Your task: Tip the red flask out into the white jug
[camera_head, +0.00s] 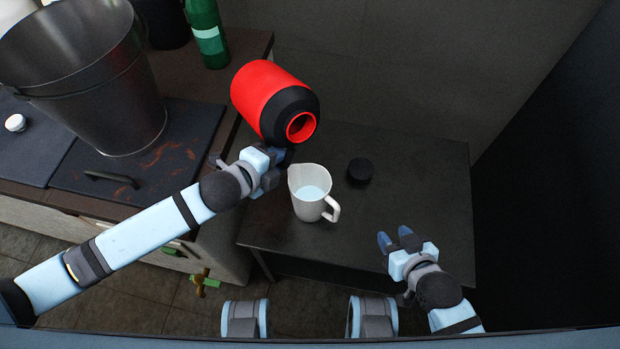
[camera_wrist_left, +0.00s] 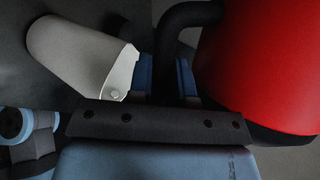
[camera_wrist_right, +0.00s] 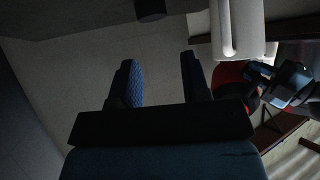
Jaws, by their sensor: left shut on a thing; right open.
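The red flask (camera_head: 262,92), with a black collar and a round red-lined mouth, is tilted in the air above and behind the white jug. Its mouth points down and to the right. My left gripper (camera_head: 279,158) is shut on the flask's black handle (camera_wrist_left: 180,45); the red body (camera_wrist_left: 265,65) fills the right of the left wrist view. The white jug (camera_head: 306,202) stands upright on the dark table, with a pale bluish surface inside and its handle to the right. No stream shows between them. My right gripper (camera_head: 396,241) is open and empty, in front of the table's right side.
A black round cap (camera_head: 360,171) lies on the dark table (camera_head: 425,190), right of the jug. On the left counter stand a metal bucket (camera_head: 100,90) and a green bottle (camera_head: 207,32). The table's right part is clear; a dark wall bounds the right.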

